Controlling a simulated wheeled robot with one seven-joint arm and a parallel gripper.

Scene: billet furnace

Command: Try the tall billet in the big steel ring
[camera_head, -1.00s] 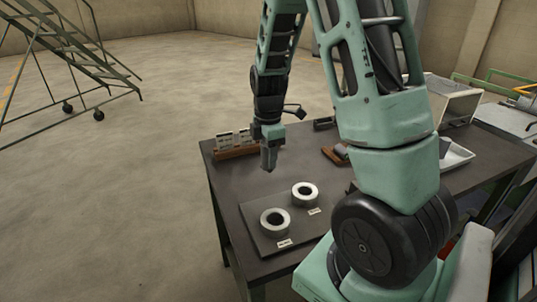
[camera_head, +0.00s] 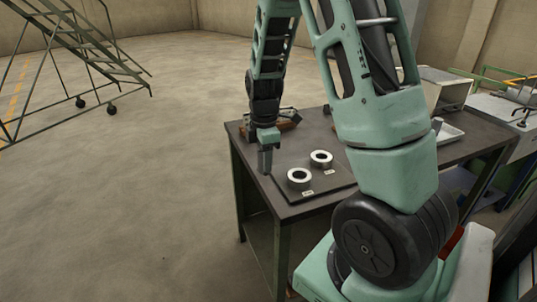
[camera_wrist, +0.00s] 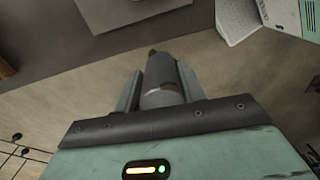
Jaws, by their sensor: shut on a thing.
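Two steel rings stand on a dark plate (camera_head: 335,179) on the table. The nearer ring (camera_head: 299,178) looks a little larger than the farther ring (camera_head: 321,158); each has a small white label beside it. My gripper (camera_head: 265,161) points down near the table's left edge, just left of the plate and apart from both rings. In the wrist view my gripper (camera_wrist: 160,88) is shut on a grey cylindrical billet (camera_wrist: 160,96), which lies between the two fingers. In the head view the billet is hard to tell from the fingers.
The dark table (camera_head: 480,145) also bears a wooden rack (camera_head: 285,123), partly behind my arm, and a white tray (camera_head: 450,132) at the right. A pale box (camera_head: 440,88) stands at the back right. Open floor lies left of the table, with a wheeled stair (camera_head: 75,60) beyond.

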